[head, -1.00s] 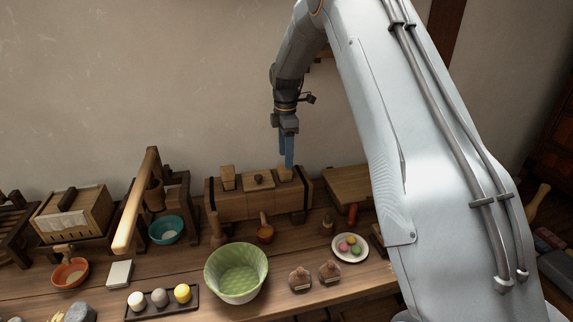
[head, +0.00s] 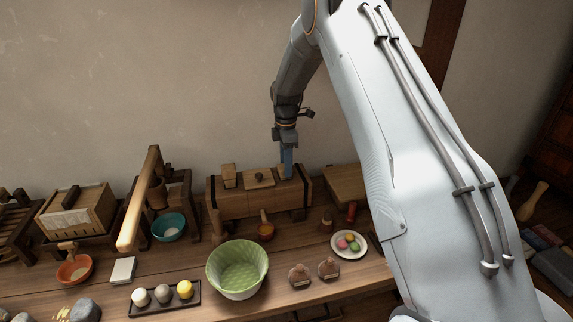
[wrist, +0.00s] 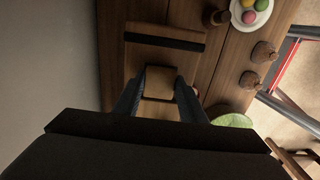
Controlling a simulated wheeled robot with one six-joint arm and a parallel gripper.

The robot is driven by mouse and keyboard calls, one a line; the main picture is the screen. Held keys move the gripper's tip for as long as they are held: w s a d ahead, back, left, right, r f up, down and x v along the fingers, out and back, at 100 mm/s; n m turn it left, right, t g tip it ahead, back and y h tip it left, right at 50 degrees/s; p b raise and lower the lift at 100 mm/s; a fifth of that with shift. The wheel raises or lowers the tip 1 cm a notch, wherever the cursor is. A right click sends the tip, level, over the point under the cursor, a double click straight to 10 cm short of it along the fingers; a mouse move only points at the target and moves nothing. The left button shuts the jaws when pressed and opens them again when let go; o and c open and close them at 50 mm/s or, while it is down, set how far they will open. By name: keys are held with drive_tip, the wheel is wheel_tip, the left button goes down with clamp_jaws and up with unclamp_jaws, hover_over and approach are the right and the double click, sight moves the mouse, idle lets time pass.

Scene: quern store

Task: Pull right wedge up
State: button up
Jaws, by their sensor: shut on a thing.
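A long wooden press box (head: 237,204) with dark bands stands against the wall in the head view. A left wedge (head: 228,175) stands up from its top, and a low board with a round knob (head: 259,177) sits in the middle. My gripper (head: 286,170) points straight down at the box's right end, its fingers around the right wedge, which they mostly hide there. In the wrist view the right wedge (wrist: 160,81) is a square wooden block between the two fingers of my gripper (wrist: 159,88). The gripper is shut on it. The wedge's lower part is hidden.
A green bowl (head: 237,268), a plate of coloured sweets (head: 348,253) and two small brown jars (head: 299,275) stand in front of the box. A wooden board (head: 346,184) lies right of it. The wall is close behind.

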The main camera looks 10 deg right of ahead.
drive_tip(key=shift+r, duration=1.7)
clamp_jaws()
drive_tip(key=o, duration=1.3)
unclamp_jaws()
drive_tip(key=shift+r, duration=0.1)
drive_tip(key=shift+o, duration=0.2)
wheel_tip(320, 180, up, 8)
drive_tip(key=b, duration=0.2)
drive_tip(key=shift+f, duration=0.2)
drive_tip(key=s+f+m, duration=0.2)
drive_tip(key=s+m, duration=0.7)
drive_tip(key=s, duration=0.8)
drive_tip(key=s+f+m+t, duration=0.1)
drive_tip(key=s+m, duration=0.8)
drive_tip(key=s, duration=0.9)
drive_tip(key=shift+s+a+f, duration=0.3)
drive_tip(key=shift+f, duration=0.45)
